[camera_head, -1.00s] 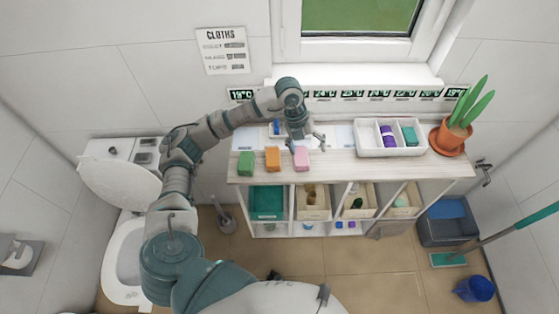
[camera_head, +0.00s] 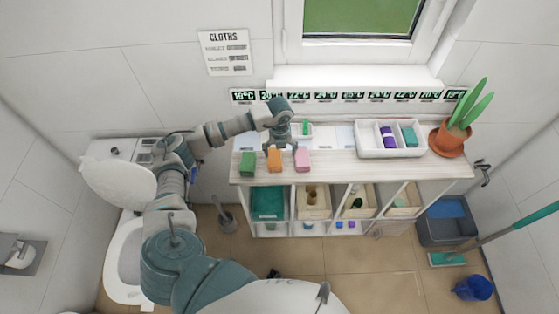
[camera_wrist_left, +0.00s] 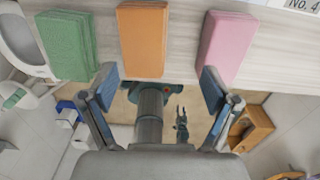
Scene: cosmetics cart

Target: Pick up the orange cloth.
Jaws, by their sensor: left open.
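The orange cloth (camera_head: 273,160) is a folded block near the front edge of the cart top, between a green cloth (camera_head: 247,162) and a pink cloth (camera_head: 302,159). My left gripper (camera_head: 281,143) is above and just behind the orange cloth in the head view, open and empty. In the left wrist view the orange cloth (camera_wrist_left: 142,40) stands beyond the open fingers (camera_wrist_left: 158,88), slightly left of the middle between them. The fingers appear apart from it. A small forked part low in the wrist view may be my right gripper (camera_wrist_left: 181,122); its state is unclear.
A white divided tray (camera_head: 372,151) with purple and teal items stands at the right of the cart top (camera_head: 340,168). A potted plant (camera_head: 448,140) is at the right end. A wall with label displays is behind. A toilet (camera_head: 125,262) is at the left.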

